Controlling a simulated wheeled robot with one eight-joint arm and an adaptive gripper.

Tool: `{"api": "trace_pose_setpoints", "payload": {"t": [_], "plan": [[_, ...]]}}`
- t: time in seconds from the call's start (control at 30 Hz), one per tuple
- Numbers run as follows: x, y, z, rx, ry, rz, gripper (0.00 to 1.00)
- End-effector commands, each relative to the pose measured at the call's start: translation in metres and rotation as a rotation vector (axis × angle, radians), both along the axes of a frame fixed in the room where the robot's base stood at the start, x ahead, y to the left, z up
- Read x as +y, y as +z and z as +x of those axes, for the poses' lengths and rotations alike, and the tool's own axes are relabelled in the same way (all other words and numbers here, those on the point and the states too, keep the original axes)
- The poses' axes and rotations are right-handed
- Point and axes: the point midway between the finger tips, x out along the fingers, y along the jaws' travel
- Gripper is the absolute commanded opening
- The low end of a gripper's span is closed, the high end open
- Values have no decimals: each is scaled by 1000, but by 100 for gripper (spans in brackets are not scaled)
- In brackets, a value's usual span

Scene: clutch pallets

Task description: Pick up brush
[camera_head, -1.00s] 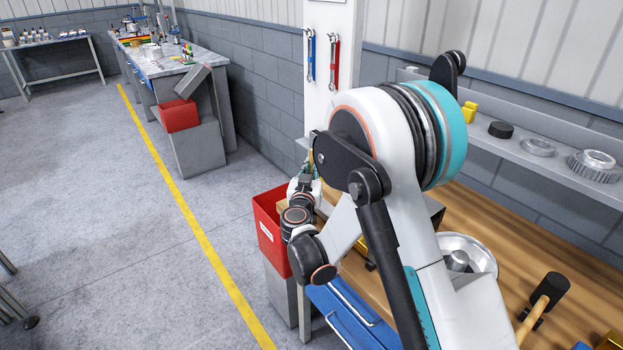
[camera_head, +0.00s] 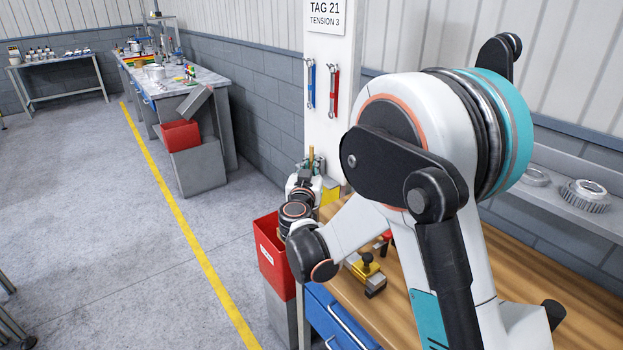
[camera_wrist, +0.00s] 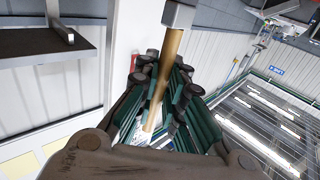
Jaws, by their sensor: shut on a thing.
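The brush (camera_wrist: 169,67) has a light wooden handle and a grey block-like end at the top of the wrist view. My gripper (camera_wrist: 163,85) is shut around the handle, with a finger on each side of it. In the head view my gripper (camera_head: 307,176) is small, beyond my arm, near the white post above the far end of the workbench. A brown piece of the brush (camera_head: 311,155) sticks up from it there. The brush's bristles cannot be made out.
A red bin (camera_head: 272,255) stands at the end of the wooden workbench (camera_head: 545,285). A yellow-and-grey fixture (camera_head: 368,268) sits on the bench. A shelf with metal rings (camera_head: 585,197) runs along the wall. Open floor lies left of the bench.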

Motion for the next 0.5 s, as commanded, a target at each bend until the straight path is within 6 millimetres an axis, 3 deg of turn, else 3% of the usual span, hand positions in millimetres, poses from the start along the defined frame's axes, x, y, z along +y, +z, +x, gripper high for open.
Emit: {"api": "trace_pose_setpoints", "payload": {"t": [0.03,0.2,0.5], "plan": [[0,16,0,0,0,0,0],[0,52,0,0,0,0,0],[0,91,0,0,0,0,0]]}}
